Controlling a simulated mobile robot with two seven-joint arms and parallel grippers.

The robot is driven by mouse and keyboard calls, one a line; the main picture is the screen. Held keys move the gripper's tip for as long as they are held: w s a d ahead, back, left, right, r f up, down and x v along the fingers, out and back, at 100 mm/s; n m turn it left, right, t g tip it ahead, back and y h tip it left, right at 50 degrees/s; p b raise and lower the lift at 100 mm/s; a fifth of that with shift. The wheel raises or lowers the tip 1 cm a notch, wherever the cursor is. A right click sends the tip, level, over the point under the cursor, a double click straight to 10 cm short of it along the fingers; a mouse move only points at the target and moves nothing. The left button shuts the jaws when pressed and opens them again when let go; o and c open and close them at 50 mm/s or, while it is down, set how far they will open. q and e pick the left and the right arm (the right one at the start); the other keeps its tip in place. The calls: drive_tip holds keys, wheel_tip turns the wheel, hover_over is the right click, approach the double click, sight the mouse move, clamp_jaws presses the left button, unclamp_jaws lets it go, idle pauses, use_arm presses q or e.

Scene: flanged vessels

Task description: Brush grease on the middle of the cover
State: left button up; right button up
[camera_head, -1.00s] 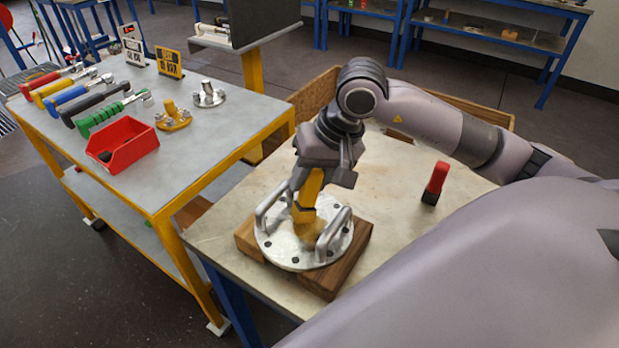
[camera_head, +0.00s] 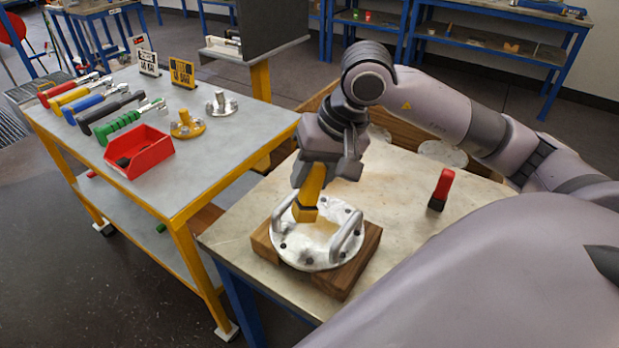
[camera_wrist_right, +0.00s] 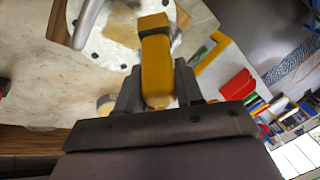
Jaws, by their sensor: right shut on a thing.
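The cover (camera_head: 305,258) is a round metal plate with bolt holes around its rim and two raised bar handles. It lies on wooden blocks (camera_head: 350,272) on the near table. A yellowish grease patch (camera_head: 318,231) shows on its middle, and also in the right wrist view (camera_wrist_right: 122,32). My right gripper (camera_head: 318,170) is shut on a yellow-handled brush (camera_head: 311,188), held tilted above the cover between the handles. The brush also shows in the right wrist view (camera_wrist_right: 157,65). Its tip looks just above the cover; contact cannot be told. My left gripper is out of view.
A red and black tool (camera_head: 440,189) stands on the table to the right. A cart (camera_head: 190,195) at the left carries a red bin (camera_head: 140,155), colored-handled tools and small flanged parts (camera_head: 187,125). The tabletop right of the cover is mostly clear.

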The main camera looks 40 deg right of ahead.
drive_tip(key=shift+r+p, duration=0.65)
drive_tip(key=shift+r, duration=0.8)
